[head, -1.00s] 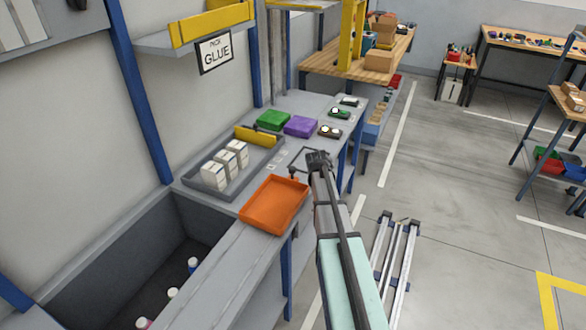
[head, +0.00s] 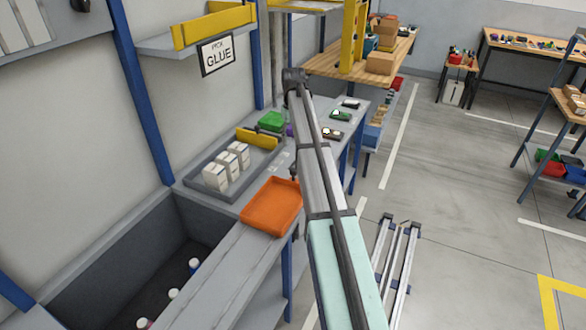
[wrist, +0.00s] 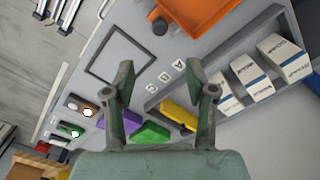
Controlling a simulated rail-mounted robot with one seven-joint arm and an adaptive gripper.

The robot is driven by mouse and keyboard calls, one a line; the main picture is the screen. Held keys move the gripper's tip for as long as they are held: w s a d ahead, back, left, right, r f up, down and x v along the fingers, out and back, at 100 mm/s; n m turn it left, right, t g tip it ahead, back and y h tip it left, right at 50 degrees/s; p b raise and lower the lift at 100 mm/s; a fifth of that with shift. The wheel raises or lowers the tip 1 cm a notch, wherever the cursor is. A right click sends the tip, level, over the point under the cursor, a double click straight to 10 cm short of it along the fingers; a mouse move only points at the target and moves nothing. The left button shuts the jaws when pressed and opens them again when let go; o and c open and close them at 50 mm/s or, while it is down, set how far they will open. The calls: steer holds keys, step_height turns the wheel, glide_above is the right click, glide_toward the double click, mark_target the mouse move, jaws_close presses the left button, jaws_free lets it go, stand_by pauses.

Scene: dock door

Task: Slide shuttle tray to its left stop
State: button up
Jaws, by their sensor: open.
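The orange shuttle tray (head: 272,207) sits on the grey bench beside the sunken bin. It is shallow and empty. A small dark knob (wrist: 160,26) stands at the tray's near edge in the wrist view, where part of the tray (wrist: 195,22) is cut off at the top. My gripper (wrist: 160,80) is open and empty, above the bench and apart from the tray. In the head view my arm hides the fingers. I cannot make out the left stop.
A grey tray (head: 205,192) holds several white boxes and a yellow piece. Green (head: 271,121) and purple (wrist: 118,127) blocks and small parts lie further along the bench. A dark square outline (wrist: 118,50) marks bare bench. A sunken bin (head: 120,270) holds bottles.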

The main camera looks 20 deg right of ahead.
mark_target(293, 169)
step_height(293, 169, down, 15)
steer(key=p, duration=0.3)
steer(key=shift+r, duration=0.2)
jaws_close()
